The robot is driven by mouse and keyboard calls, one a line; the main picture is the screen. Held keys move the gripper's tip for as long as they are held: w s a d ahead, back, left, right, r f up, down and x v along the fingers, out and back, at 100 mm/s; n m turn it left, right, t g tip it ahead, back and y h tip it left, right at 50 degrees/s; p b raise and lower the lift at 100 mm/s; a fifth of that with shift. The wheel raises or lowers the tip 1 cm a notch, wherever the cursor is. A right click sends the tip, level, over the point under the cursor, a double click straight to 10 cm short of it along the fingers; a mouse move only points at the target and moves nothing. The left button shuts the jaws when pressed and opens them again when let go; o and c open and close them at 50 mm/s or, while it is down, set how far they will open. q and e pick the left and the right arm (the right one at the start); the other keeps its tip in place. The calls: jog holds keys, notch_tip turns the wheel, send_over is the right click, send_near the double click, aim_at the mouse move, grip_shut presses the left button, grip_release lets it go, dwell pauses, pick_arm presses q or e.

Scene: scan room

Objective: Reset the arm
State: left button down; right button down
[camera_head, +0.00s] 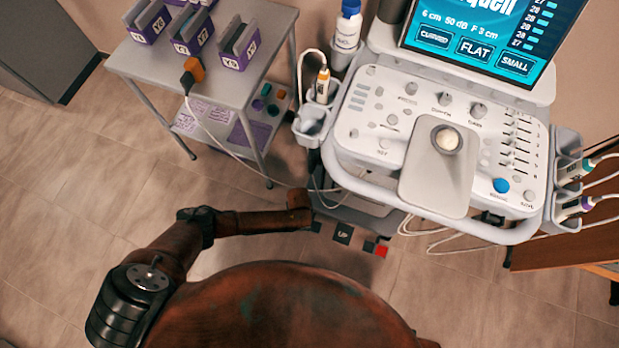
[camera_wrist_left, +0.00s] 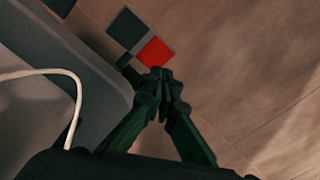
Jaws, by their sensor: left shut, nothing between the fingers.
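My left arm (camera_head: 255,221) comes in from the left in the head view and reaches low toward the base of the ultrasound cart. Its fingers cannot be made out there. In the wrist view my left gripper (camera_wrist_left: 160,76) is shut, with its dark green fingertips together and nothing between them. The tips overlap the near edge of a red square pedal (camera_wrist_left: 156,52) in that picture; I cannot tell whether they touch it. The red pedal also shows in the head view (camera_head: 381,251), beside dark pedals, one marked UP (camera_head: 343,233). My right gripper is out of view.
The ultrasound cart's control panel (camera_head: 375,105) overhangs the pedals, with cables hanging below. A grey side table (camera_head: 150,68) holding purple-labelled boxes stands to the left. A white cable (camera_wrist_left: 76,95) loops close to my left wrist. The tiled floor (camera_head: 80,190) at left is clear.

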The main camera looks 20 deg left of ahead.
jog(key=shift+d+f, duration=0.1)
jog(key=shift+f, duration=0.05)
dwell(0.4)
